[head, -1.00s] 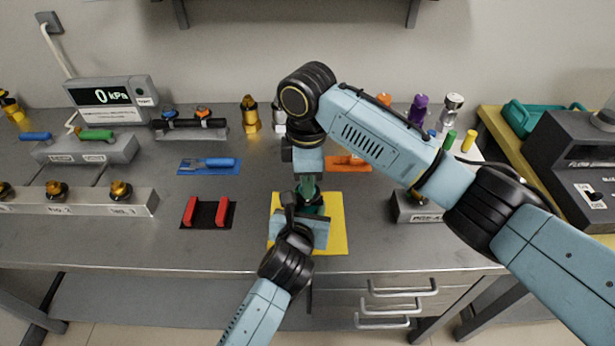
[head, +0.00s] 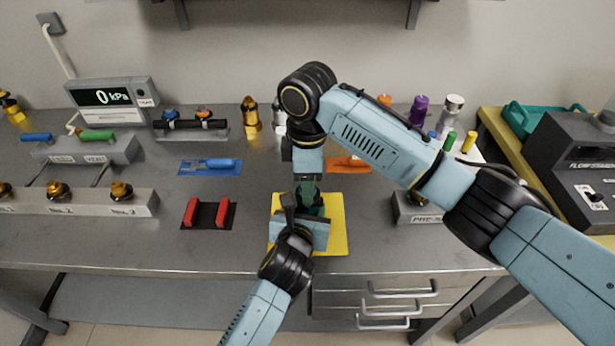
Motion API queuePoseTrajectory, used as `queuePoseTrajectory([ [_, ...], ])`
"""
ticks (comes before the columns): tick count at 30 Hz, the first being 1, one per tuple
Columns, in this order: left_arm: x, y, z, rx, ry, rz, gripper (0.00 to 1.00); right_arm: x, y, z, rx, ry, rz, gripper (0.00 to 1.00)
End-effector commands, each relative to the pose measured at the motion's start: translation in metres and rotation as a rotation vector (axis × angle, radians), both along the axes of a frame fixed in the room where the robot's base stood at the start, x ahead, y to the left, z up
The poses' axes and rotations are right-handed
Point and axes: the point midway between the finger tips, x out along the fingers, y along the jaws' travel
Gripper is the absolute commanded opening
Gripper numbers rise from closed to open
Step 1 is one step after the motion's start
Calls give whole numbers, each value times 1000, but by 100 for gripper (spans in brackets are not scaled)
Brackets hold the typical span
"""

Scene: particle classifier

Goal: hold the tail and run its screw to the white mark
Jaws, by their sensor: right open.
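A dark green piece (head: 316,210), which may be the tail, stands over the yellow mat (head: 338,240) and is mostly hidden by my two grippers. Its screw and the white mark cannot be made out. My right gripper (head: 307,184) points straight down right above the green piece, and it is open. My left gripper (head: 292,208) reaches in from the front at the green piece. Its fingers are largely hidden behind its own body, so its grip cannot be told.
A black mat with two red blocks (head: 191,212) lies left of the yellow mat. A blue-handled tool (head: 221,162) on a blue mat and an orange mat (head: 350,164) lie behind. A grey block (head: 410,206) stands to the right. The bench front edge is close.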

Motion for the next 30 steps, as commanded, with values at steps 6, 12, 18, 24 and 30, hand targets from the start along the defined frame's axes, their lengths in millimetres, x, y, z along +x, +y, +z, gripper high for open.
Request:
queuePoseTrajectory([
  [6, -2, 1, -4, 4, 9, 1, 0, 0, 0, 21, 1, -3, 0, 53],
  [12, -1, 1, -4, 3, 9, 1, 0, 0, 1, 65, 2, -5, 1, 53],
  [18, -1, 1, -4, 2, 9, 2, 0, 0, -1, 103, -2, -6, 0, 53],
  [24, -1, 1, -3, 2, 8, 1, 0, 0, -1, 119, -1, -2, -1, 53],
  [30, -1, 0, -3, 2, 7, 1, 0, -1, 0, 121, 0, 0, -1, 53],
])
